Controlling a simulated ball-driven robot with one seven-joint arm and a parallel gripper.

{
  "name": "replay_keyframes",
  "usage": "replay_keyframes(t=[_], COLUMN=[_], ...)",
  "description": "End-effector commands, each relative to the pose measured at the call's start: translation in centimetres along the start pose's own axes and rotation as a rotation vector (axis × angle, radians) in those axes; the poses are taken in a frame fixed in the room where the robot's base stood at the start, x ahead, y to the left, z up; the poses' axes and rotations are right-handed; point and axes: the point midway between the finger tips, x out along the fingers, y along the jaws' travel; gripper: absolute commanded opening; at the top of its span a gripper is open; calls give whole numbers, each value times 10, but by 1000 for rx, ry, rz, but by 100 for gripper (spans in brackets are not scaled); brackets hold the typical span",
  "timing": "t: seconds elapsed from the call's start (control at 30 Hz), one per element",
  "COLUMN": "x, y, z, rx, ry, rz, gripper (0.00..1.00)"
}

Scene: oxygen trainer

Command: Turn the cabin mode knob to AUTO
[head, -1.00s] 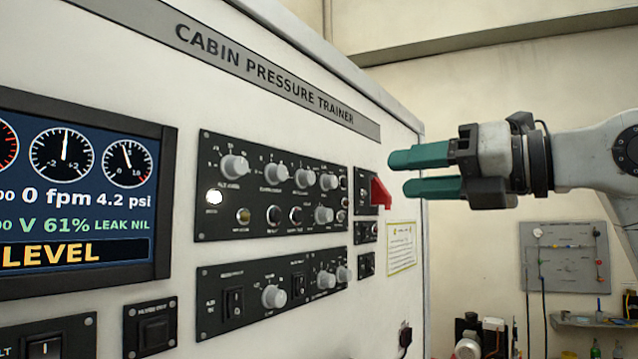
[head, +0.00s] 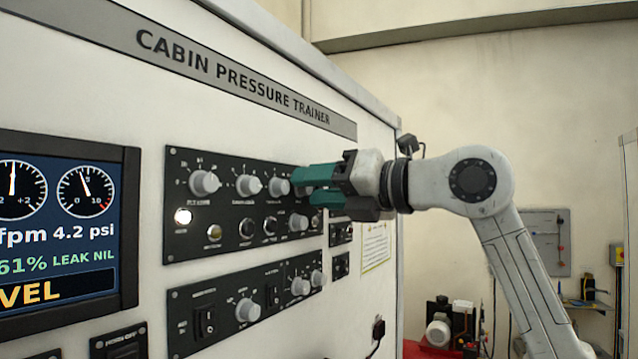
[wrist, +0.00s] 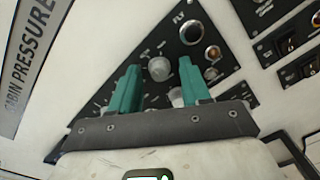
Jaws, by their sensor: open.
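The upper black knob panel (head: 180,240) carries several pale round knobs, among them a left one (head: 205,183), a second one (head: 249,185) and a lower right one (head: 298,222). Their labels are too small to read, so I cannot tell which is the cabin mode knob. My gripper (head: 303,188) is open, its green fingers in front of this panel's right end, hiding part of the top row. In the wrist view, one pale knob (wrist: 158,68) shows between the fingers and another (wrist: 175,97) lies nearer the palm. I see no finger clasping a knob.
A lower black panel (head: 215,340) holds more knobs and a rocker switch (head: 205,323). A display screen (head: 60,220) is at the left. Small switch panels (head: 341,234) sit right of the upper panel.

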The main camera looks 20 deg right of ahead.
Motion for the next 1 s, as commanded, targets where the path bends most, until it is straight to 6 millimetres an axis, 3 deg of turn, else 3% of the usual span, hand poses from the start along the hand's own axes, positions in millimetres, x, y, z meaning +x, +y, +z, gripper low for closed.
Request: replay_keyframes(t=[0.17, 0.67, 1.0], x=[0, 0, 0], y=[0, 0, -1], z=[0, 0, -1], rx=[0, 1, -24], ry=[0, 0, -1], rz=[0, 0, -1], gripper=[47, 0, 0])
